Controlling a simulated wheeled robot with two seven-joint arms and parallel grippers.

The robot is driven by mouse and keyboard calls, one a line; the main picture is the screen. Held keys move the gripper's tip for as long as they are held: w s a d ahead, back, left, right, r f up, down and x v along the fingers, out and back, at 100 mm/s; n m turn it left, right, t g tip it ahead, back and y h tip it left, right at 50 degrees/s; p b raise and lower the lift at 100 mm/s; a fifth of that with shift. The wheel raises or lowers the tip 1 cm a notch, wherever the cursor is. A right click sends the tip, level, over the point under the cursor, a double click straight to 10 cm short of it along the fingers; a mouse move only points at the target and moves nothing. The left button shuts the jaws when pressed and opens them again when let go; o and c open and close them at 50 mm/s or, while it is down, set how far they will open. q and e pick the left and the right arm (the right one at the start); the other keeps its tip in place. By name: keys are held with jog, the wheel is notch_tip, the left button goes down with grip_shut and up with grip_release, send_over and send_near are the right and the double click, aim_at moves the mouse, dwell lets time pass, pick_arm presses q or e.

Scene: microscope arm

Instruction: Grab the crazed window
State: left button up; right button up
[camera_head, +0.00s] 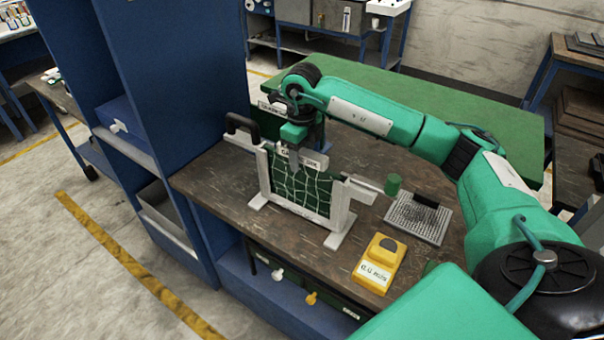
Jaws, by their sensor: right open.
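The crazed window (302,192) is a dark green pane covered with pale crack-like lines. It stands upright in a pale frame with feet (338,238) on the brown workbench. A label at its top edge is partly covered by my gripper. My right gripper (294,165) points down at the upper left part of the window, its fingertips overlapping the pane in this view. It is open. I cannot tell whether the fingers touch the pane or straddle its edge. My left gripper is not in view.
A black handle (242,124) rises left of the frame. A yellow labelled block (379,264), a grey pin mat (418,218) and a green cylinder (393,184) lie to the right. A tall blue cabinet (175,75) borders the bench (215,180) on the left.

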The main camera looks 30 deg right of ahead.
jog(key=shift+f, duration=0.75)
grip_shut()
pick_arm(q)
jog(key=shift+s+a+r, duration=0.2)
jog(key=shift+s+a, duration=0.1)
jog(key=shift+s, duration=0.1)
pick_arm(e)
jog(key=shift+r, duration=0.2)
